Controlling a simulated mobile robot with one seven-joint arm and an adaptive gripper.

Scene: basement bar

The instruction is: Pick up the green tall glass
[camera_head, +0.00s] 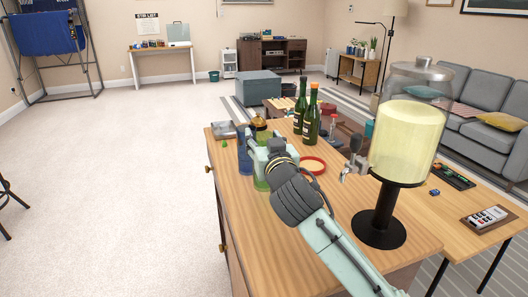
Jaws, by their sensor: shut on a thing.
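The green tall glass (262,183) is on the left part of the wooden bar counter, partly hidden behind my gripper. My gripper (259,163) is shut around its upper part. The glass looks upright; I cannot tell whether its base touches the counter. A blue glass (243,160) stands just left of my gripper.
The counter (330,215) also holds a red-rimmed round dish (312,165), two dark green bottles (311,122), a metal tray (223,130), and a large yellow drink dispenser (408,140) to the right of my arm. The counter's left edge is close to the glasses.

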